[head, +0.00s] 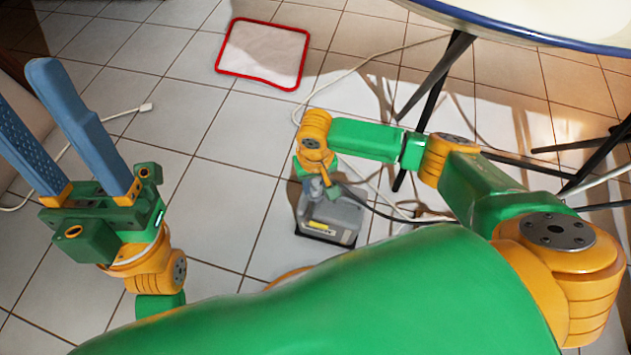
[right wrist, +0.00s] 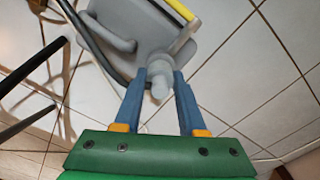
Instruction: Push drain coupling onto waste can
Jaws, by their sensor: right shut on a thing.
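The grey waste can (head: 345,212) with a yellow label stands on the tiles in the head view. Its grey body (right wrist: 125,14) also fills the top of the right wrist view. My right gripper (right wrist: 160,75) is shut on the pale grey drain coupling (right wrist: 159,88), between its two blue fingers. The coupling overlaps the can's edge in that view; I cannot tell whether it is seated. In the head view my right gripper (head: 318,186) is over the can's far side, partly hidden by its wrist. My left gripper (head: 22,82) is open and empty, fingers wide apart, at the left.
A dark hose (head: 385,211) runs right from the can. Black stand legs (head: 435,95) are to the right under a round white top (head: 540,22). A red-rimmed white tray (head: 225,71) lies on the floor beyond. A pale cable crosses the tiles. Floor left of the can is clear.

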